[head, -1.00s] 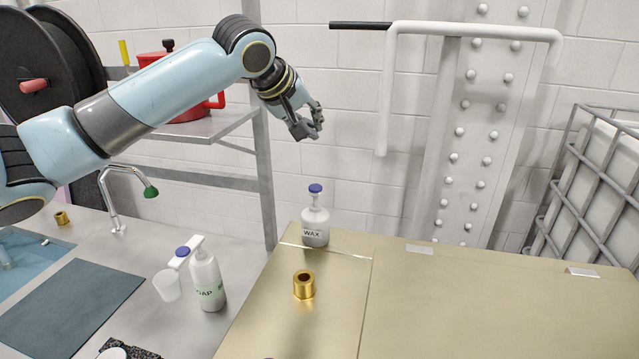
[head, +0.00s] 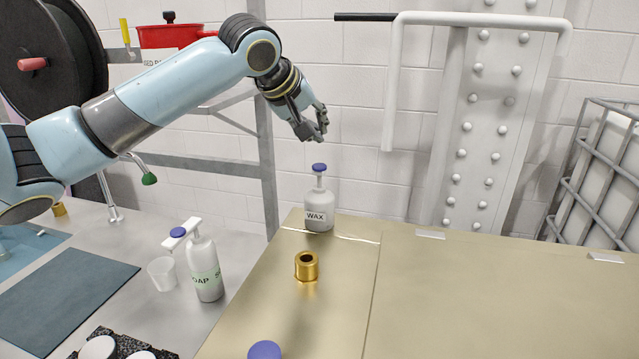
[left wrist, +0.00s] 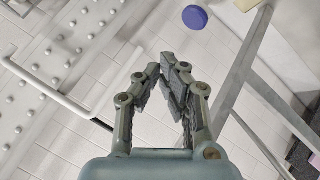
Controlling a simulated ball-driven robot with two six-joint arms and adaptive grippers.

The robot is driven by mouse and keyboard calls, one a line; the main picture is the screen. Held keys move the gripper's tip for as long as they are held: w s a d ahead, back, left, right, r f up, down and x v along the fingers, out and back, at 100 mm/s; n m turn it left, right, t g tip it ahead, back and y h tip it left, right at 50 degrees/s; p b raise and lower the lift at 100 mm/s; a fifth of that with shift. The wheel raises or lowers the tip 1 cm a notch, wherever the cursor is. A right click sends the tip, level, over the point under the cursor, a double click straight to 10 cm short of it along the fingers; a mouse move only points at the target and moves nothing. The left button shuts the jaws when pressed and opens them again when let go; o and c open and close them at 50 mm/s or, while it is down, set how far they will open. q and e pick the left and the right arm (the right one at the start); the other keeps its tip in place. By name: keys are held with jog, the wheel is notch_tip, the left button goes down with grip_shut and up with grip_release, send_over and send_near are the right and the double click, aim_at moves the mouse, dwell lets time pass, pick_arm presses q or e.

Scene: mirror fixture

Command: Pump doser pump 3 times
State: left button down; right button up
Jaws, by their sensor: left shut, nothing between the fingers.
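A white pump bottle labelled WAX (head: 319,212), with a blue pump top (head: 319,167), stands upright at the back left of the brass-coloured worktop. A second pump bottle, labelled SOAP (head: 206,275), stands on the lower grey counter; its nozzle with a blue top (head: 178,232) points left. My left gripper (head: 317,133) hangs above the WAX pump top, apart from it, fingers pointing down. The left wrist view shows its fingers (left wrist: 168,72) shut with nothing between them. A blue round top (left wrist: 195,17) shows beyond the fingertips there. My right gripper is out of view.
A brass bushing (head: 307,266) stands on the worktop before the WAX bottle. A blue cap (head: 265,350) shows at the bottom edge. A white cup (head: 162,273) is beside the soap. A white pipe handle (head: 390,90) stands right of my gripper.

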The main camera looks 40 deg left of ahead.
aim_at(316, 165)
pick_arm(q)
jog(key=shift+f, duration=0.8)
jog(key=shift+f+b, duration=0.35)
jog(key=shift+f, duration=0.5)
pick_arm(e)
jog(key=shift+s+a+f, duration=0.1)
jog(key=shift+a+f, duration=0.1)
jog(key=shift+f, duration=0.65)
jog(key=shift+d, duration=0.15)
pick_arm(q)
jog(key=shift+f, duration=0.15)
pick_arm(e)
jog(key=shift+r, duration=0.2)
pick_arm(q)
jog(key=shift+f+p, duration=0.25)
jog(key=shift+p, duration=0.1)
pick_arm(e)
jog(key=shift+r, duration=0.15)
